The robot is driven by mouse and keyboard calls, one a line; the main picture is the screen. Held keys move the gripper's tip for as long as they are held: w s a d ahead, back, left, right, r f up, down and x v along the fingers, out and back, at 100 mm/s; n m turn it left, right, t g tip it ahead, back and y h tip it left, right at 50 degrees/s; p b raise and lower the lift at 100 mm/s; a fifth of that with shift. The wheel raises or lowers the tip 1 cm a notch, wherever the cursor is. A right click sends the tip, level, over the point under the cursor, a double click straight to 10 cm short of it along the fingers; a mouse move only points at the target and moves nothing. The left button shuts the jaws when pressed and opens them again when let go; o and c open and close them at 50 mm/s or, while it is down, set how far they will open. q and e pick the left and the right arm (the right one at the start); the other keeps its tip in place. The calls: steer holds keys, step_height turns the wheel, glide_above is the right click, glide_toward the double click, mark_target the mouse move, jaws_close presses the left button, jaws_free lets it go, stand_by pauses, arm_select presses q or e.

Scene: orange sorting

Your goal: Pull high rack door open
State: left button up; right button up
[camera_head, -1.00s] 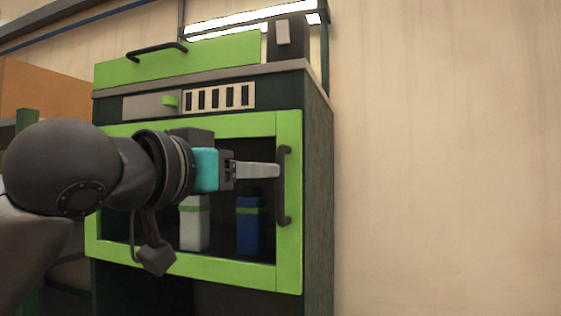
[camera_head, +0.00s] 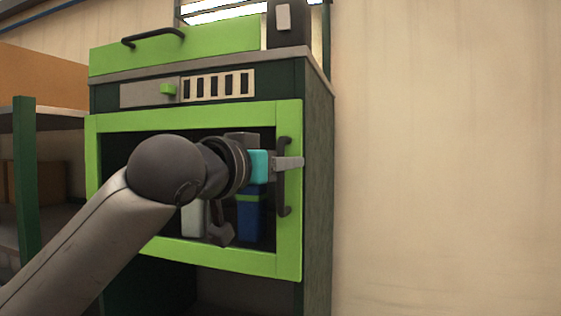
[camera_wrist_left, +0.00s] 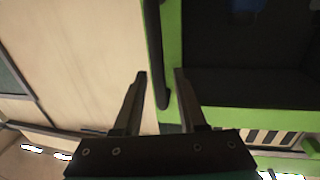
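The rack door (camera_head: 190,257) is a green frame around a dark pane. It sits shut against the dark green cabinet, and a black vertical bar handle (camera_head: 284,192) is on its right side. My left gripper (camera_head: 290,162) reaches across the door, with its fingers at the upper half of the handle. In the left wrist view my left gripper (camera_wrist_left: 160,82) is open. The handle (camera_wrist_left: 152,40) runs between its two fingers, with a visible gap to each. My right gripper is not in view.
A blue bottle (camera_head: 248,222) and a white bottle (camera_head: 191,220) stand behind the pane. Above are a control panel (camera_head: 148,93) and a green lid (camera_head: 215,52) with a black handle. Shelving stands at the left; a plain wall (camera_head: 440,160) fills the right.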

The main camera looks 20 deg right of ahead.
arm_select(q)
jaws_close()
stand_by(1.2)
